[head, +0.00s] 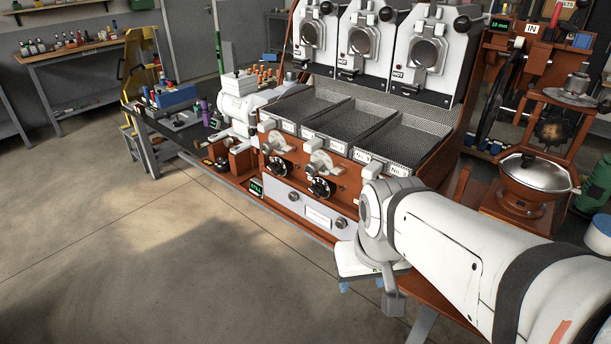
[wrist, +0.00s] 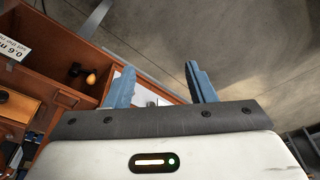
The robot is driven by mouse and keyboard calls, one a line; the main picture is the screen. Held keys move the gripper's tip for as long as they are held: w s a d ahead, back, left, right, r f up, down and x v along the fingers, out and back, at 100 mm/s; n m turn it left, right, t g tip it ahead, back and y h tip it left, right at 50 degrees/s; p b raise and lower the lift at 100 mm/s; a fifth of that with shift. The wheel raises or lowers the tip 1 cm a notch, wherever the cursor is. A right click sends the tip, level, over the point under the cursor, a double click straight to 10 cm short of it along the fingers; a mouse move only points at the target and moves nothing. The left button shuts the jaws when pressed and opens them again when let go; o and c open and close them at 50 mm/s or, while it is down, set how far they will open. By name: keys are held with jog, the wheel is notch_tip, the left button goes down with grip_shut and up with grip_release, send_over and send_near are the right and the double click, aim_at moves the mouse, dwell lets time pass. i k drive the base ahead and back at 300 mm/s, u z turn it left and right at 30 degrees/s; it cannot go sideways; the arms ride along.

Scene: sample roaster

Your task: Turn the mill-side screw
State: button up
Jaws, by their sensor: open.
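A grey panel (head: 314,211) runs along the lower front of the roaster, with a round screw or knob near each end. The right one, on the mill's side (head: 341,223), is just above and left of my wrist. The left one (head: 293,196) is in clear view. My gripper (head: 361,285) points down in front of the panel's right end, its blue fingertips apart and empty. In the wrist view my gripper (wrist: 160,72) is open, with a pale strip (wrist: 165,97) and a small grey part behind the fingers; I cannot tell whether that part is the screw.
Two black dials (head: 279,167) sit above the panel. The mill with its metal-lidded bowl (head: 533,173) stands to the right. A brown open compartment (wrist: 55,60) lies beside my gripper in the wrist view. The floor (head: 150,260) at left front is clear.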

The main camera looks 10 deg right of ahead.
aim_at(340, 223)
jog(key=u, duration=1.9)
jog(key=k, duration=0.85)
jog(key=z, duration=1.1)
jog(key=i, duration=1)
jog(key=z, duration=0.05)
